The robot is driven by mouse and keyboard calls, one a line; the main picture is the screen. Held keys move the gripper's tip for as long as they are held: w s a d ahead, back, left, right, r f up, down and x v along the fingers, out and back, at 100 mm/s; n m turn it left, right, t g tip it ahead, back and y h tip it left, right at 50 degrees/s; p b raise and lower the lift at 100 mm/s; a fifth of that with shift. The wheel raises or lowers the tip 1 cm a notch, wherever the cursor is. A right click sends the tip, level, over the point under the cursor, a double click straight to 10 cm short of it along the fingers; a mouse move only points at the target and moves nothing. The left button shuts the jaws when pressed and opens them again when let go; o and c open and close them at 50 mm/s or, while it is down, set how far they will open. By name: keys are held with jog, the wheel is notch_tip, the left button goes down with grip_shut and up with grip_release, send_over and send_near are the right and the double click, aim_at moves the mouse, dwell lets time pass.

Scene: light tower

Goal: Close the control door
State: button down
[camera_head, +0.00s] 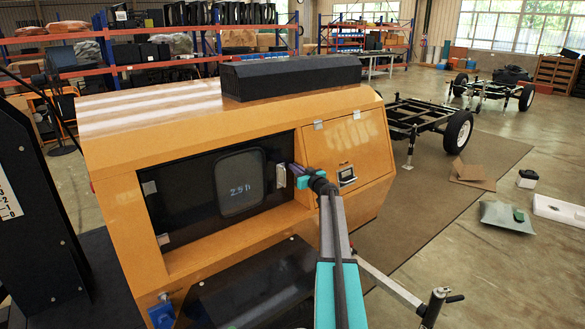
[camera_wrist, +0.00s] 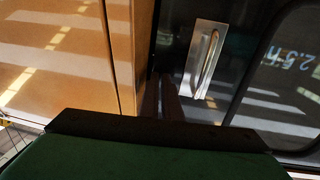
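The control door (camera_head: 205,198) is a dark panel with a rounded window, set in the opening of the orange light tower housing (camera_head: 150,120). Small metal fittings sit at its left edge. Its silver handle (camera_head: 280,175) is on the right side of the door. The door looks to lie within the opening, but I cannot tell whether it is fully flush. My gripper (camera_head: 297,171) is at the door's right edge, just right of the handle. In the wrist view its dark fingers (camera_wrist: 162,98) are close together with nothing seen between them. The handle (camera_wrist: 205,62) is right of them. Contact with the door is unclear.
An orange side panel (camera_head: 347,150) with a black latch (camera_head: 346,176) is right of the opening. A black box (camera_head: 290,75) tops the housing. A jack handle (camera_head: 436,305) stands front right.

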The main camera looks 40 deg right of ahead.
jog(key=shift+w+a+r, duration=0.3)
jog(key=shift+w+r, duration=0.4)
jog(key=shift+w, duration=0.15)
jog(key=shift+s, duration=0.1)
jog(key=s+f, duration=0.1)
jog(key=s, duration=1.4)
jog(key=shift+s+f, duration=0.2)
jog(key=shift+s, duration=0.05)
